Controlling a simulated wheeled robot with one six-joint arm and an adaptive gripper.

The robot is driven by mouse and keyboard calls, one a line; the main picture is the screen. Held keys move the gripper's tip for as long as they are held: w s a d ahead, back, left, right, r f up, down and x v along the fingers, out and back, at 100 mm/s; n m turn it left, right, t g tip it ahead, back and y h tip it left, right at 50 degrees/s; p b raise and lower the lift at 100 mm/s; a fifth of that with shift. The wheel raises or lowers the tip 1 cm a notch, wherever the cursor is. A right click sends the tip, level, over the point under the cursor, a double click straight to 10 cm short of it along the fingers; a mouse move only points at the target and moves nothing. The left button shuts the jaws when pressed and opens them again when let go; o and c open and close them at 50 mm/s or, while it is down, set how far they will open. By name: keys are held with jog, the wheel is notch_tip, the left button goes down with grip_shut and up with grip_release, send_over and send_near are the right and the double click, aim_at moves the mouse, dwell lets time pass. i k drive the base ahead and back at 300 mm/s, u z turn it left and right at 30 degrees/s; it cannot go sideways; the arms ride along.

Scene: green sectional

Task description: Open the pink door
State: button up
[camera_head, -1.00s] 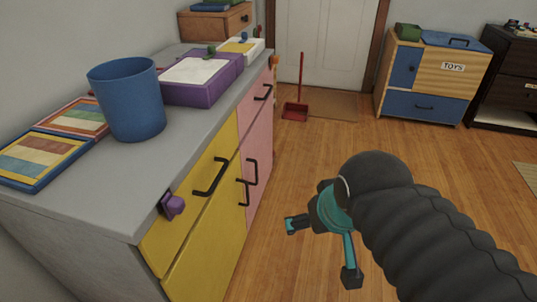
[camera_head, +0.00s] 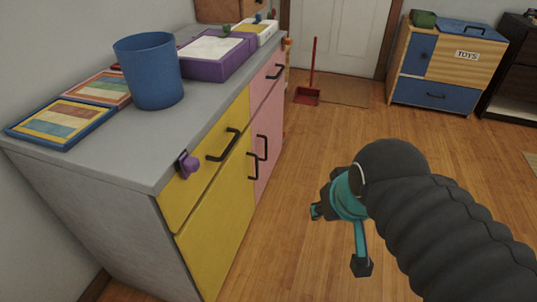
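The pink door (camera_head: 268,150) is the lower pink panel on the far part of the cabinet front, beneath a pink drawer (camera_head: 268,79). It appears shut. Its black handle (camera_head: 262,147) stands upright near its left edge, beside the handle of the yellow door (camera_head: 215,232). My gripper (camera_head: 338,241), with teal and black fingers, is in front of the cabinet to the right of the pink door, apart from it. The fingers are spread and nothing shows between them. My black arm partly hides the gripper's base.
The grey countertop (camera_head: 75,155) holds a blue bin (camera_head: 149,70), a purple box (camera_head: 216,57) and picture boards. A purple knob (camera_head: 188,165) sticks out at the near corner. A red dustpan (camera_head: 307,96) stands farther back. Wooden floor before the cabinet is clear.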

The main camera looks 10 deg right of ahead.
aim_at(266, 123)
jog(key=u, duration=0.1)
jog(key=k, duration=0.25)
jog(key=z, duration=0.8)
jog(key=i, duration=0.7)
jog(key=u, duration=0.55)
